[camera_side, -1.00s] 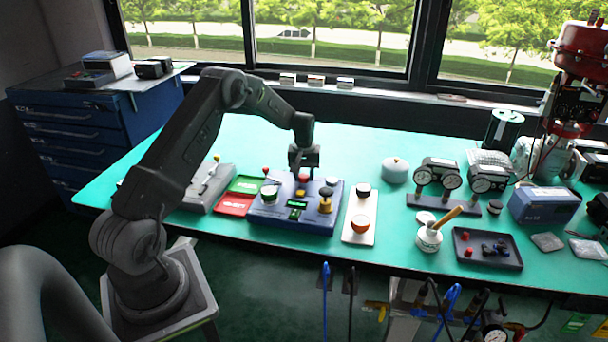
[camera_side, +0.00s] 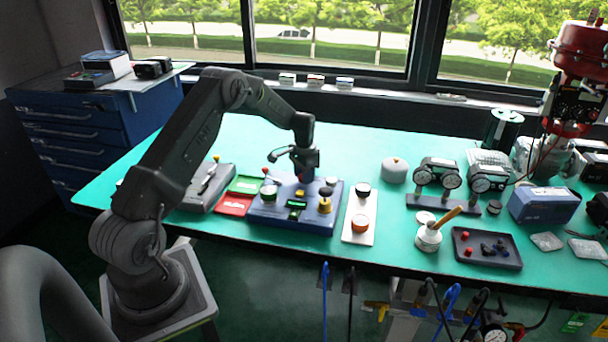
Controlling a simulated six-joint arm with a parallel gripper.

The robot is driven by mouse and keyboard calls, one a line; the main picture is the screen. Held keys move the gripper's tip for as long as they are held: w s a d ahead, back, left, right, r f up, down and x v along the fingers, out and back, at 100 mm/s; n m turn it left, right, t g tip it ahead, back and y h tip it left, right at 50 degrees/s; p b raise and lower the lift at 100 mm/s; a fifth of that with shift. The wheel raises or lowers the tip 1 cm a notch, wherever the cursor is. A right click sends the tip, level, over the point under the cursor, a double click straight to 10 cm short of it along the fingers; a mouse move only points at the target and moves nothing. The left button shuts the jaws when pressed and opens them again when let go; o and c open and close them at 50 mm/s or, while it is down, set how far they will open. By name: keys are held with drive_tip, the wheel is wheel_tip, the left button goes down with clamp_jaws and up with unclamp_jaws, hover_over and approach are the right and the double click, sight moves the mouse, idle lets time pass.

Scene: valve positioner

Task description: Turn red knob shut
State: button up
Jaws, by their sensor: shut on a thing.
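The blue positioner box (camera_side: 275,216) sits on the green bench in front of my arm. My gripper (camera_side: 303,177) points down over the back of the box and is shut on the red knob (camera_side: 304,180). The knob is mostly hidden between the fingers, so its angle cannot be read.
A white plate with an orange-topped knob (camera_side: 361,222) lies right of the box. Red and green cards (camera_side: 236,204) and a grey box with a lever (camera_side: 206,188) lie left. Gauges (camera_side: 437,174) and a dark tray (camera_side: 487,247) stand farther right.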

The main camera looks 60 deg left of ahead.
drive_tip(key=shift+m, duration=1.2)
drive_tip(key=o, duration=0.9)
wheel_tip(320, 180, up, 14)
drive_tip(key=shift+f, duration=0.1)
